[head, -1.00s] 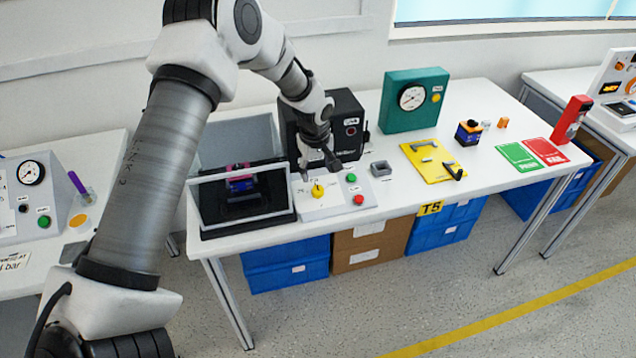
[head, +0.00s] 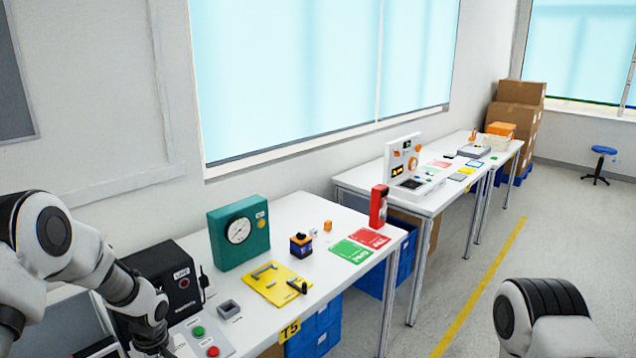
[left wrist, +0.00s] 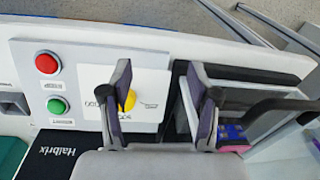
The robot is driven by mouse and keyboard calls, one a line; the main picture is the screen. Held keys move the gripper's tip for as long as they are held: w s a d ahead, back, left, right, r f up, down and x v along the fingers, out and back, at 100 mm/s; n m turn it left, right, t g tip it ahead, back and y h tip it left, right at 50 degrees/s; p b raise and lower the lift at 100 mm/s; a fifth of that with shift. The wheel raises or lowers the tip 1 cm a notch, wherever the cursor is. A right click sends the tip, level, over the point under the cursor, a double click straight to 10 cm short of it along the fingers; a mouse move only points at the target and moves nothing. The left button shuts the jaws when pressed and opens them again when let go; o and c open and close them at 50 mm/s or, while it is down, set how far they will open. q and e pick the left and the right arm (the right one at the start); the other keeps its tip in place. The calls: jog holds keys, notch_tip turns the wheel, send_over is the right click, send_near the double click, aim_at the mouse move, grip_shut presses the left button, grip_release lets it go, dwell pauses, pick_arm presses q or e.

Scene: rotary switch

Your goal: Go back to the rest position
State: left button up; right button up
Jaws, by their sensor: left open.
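My left gripper (left wrist: 159,74) is open in the left wrist view, with nothing between its fingers. The yellow rotary knob (left wrist: 129,100) sits on a white control panel (left wrist: 90,52), partly behind the left-hand finger. A red button (left wrist: 47,62) and a green button (left wrist: 57,106) are on the same panel. In the head view my left arm comes in at the lower left, and its gripper end is cut by the bottom edge. The knob is not visible there. Part of my right arm shows at the lower right; its gripper is out of view.
A black box (head: 165,268) stands behind the panel.

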pick_arm(q)
jog(key=s+d+f+m, duration=0.3)
jog(key=s+f, duration=0.1)
jog(key=s, duration=0.6)
jog(key=s+d+f+m, duration=0.4)
jog(key=s, duration=0.5)
jog(key=s+d+f+m+h, duration=0.1)
jog(key=s+d+f+m, duration=0.3)
jog(key=s, duration=0.6)
jog(key=shift+s+f, duration=0.35)
jog(key=shift+f, duration=0.15)
jog(key=shift+d, duration=0.1)
